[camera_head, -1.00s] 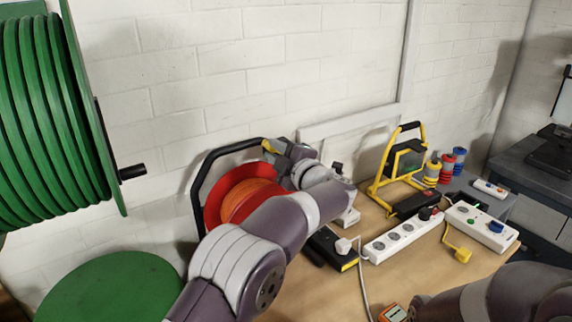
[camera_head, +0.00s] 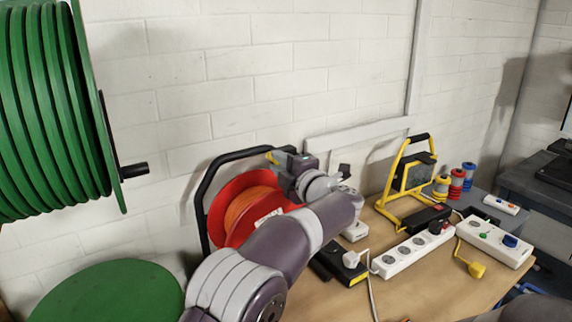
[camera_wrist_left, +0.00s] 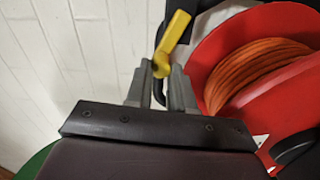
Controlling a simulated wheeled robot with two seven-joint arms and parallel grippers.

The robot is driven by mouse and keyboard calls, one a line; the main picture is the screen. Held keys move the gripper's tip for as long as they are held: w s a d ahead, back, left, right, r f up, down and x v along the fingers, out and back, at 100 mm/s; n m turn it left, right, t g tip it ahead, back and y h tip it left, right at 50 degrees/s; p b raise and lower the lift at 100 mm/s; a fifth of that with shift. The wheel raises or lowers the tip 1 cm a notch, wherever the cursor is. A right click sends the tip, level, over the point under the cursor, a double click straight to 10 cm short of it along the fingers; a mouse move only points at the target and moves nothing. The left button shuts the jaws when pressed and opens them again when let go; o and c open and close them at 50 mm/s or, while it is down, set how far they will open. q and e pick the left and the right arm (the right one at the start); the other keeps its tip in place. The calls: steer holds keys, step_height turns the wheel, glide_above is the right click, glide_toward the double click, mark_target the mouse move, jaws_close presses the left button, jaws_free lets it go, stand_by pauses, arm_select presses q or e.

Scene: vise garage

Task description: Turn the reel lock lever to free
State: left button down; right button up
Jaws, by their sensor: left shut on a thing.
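A red cable reel (camera_head: 222,212) with orange cable stands in a black tube frame (camera_head: 201,195) on the bench, against the wall. The yellow lock lever (camera_head: 272,157) sits at the top of the frame; in the left wrist view the lever (camera_wrist_left: 174,38) rises tilted to the right above my fingertips. My left gripper (camera_head: 283,165) is shut on the lever's lower end, which is between the fingers in the left wrist view (camera_wrist_left: 160,82). The fingers partly hide it. My right gripper is out of view; only part of that arm shows at bottom right.
A large green hose reel (camera_head: 50,110) with a black crank is at left. Right of the red reel are a black-and-yellow device (camera_head: 345,268), white power strips (camera_head: 410,252), a yellow work light (camera_head: 405,175) and small coloured spools (camera_head: 457,183).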

arm_select(q)
steer(key=shift+d, duration=0.1)
steer(key=c, duration=1)
jaws_free()
steer(key=shift+w, duration=0.1)
steer(key=b+v, duration=0.1)
steer(key=v, duration=0.5)
steer(key=b+v, duration=0.1)
steer(key=v, duration=0.5)
steer(key=shift+d, duration=0.45)
